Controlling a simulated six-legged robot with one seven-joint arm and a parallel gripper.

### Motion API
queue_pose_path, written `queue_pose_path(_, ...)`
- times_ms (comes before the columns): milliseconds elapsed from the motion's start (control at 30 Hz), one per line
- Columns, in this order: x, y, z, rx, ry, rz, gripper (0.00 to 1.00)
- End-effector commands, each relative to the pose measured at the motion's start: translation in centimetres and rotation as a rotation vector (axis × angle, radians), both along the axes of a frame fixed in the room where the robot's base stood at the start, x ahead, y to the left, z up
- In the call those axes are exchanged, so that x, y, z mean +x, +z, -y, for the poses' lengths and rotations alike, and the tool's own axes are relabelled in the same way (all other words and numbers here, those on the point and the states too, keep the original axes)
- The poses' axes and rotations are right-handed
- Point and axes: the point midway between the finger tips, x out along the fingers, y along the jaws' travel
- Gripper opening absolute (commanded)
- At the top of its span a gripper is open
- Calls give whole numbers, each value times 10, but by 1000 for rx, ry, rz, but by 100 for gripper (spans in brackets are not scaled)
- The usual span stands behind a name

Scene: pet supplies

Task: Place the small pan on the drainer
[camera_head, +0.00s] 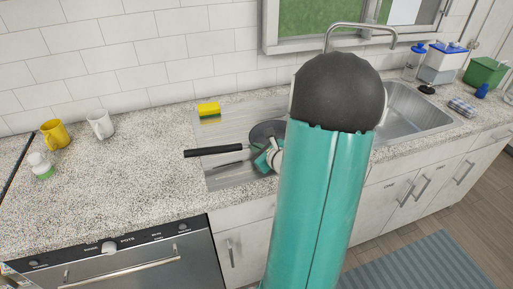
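The small dark pan (268,130) is over the drainer, its black handle pointing left. A dark strip below the handle looks like its shadow; I cannot tell whether the pan touches the drainer. The drainer (213,174) is the pale grey board left of the sink. My teal and white gripper (264,160) is at the near side of the pan, low over the drainer. My arm hides the pan's right side and much of the gripper. The fingers are too small and covered to show whether they grip the pan.
A yellow sponge (208,109) lies at the drainer's back left. The steel sink (412,112) and faucet (360,27) are to the right. A yellow mug (55,134), white mug (101,124) and small white-green bottle (40,166) stand at left. The counter between is clear.

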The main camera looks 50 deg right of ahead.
Motion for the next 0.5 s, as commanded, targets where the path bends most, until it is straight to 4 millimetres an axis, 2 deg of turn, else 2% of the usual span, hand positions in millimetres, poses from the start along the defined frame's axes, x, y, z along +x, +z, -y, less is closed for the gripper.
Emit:
queue_pose_path(67, 0, -2, 0, 0, 2, 2, 0)
queue_pose_path(200, 0, -2, 0, 0, 1, 0, 25)
queue_pose_path(500, 1, -1, 1, 0, 1, 0, 25)
